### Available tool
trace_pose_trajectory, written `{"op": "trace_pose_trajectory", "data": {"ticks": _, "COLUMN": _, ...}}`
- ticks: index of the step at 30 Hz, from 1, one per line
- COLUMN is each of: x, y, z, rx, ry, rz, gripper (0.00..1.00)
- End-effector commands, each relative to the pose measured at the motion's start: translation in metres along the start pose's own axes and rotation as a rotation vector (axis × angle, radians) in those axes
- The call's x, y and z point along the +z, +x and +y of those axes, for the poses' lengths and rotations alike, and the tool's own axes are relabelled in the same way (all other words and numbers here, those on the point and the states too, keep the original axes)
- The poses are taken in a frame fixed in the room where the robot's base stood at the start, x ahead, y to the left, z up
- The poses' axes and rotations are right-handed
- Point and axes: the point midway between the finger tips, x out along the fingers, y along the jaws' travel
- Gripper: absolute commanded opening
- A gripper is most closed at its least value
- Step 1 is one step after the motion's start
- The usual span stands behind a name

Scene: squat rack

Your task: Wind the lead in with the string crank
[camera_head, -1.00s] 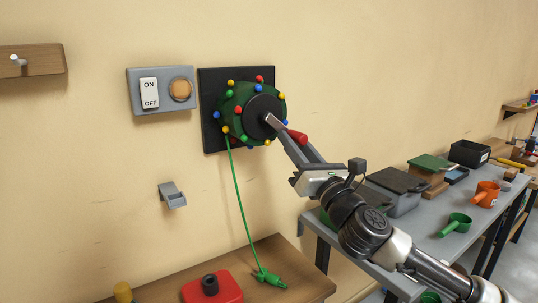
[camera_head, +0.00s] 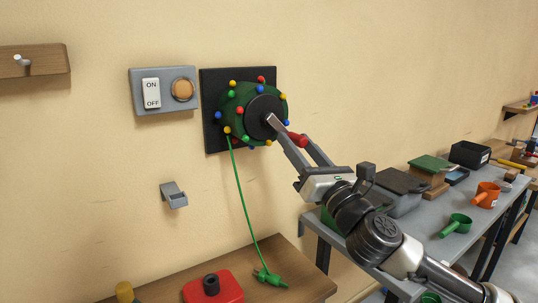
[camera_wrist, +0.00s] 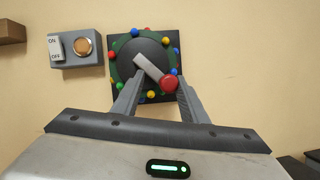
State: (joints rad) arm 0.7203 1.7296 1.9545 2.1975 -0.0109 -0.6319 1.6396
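The string crank (camera_head: 253,112) is a dark green drum studded with coloured bulbs on a black wall plate. Its short grey arm ends in a red knob (camera_head: 298,139), pointing lower right. The green lead (camera_head: 241,190) hangs from the drum down to a green plug (camera_head: 270,278) at the wooden table. My gripper (camera_head: 293,140) is at the crank. In the wrist view, its fingers (camera_wrist: 158,85) stand apart with the red knob (camera_wrist: 169,83) between them in the picture, nearer the right finger. I cannot tell whether a finger touches it.
A grey box with an ON/OFF switch and amber button (camera_head: 164,91) is left of the crank. A grey wall hook (camera_head: 173,195) sits below it. A red block (camera_head: 212,287) is on the wooden table (camera_head: 300,262). A grey bench (camera_head: 425,245) with boxes and scoops stands right.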

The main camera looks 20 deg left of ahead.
Motion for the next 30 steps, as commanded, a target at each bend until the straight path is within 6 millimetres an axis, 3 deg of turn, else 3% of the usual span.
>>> {"op": "trace_pose_trajectory", "data": {"ticks": 18, "x": 0.018, "y": -0.043, "z": -0.002, "rx": -0.004, "ry": 0.000, "rz": 0.000, "gripper": 0.39}}
{"op": "trace_pose_trajectory", "data": {"ticks": 30, "x": 0.018, "y": -0.045, "z": -0.001, "rx": -0.003, "ry": 0.008, "rz": 0.008, "gripper": 0.39}}
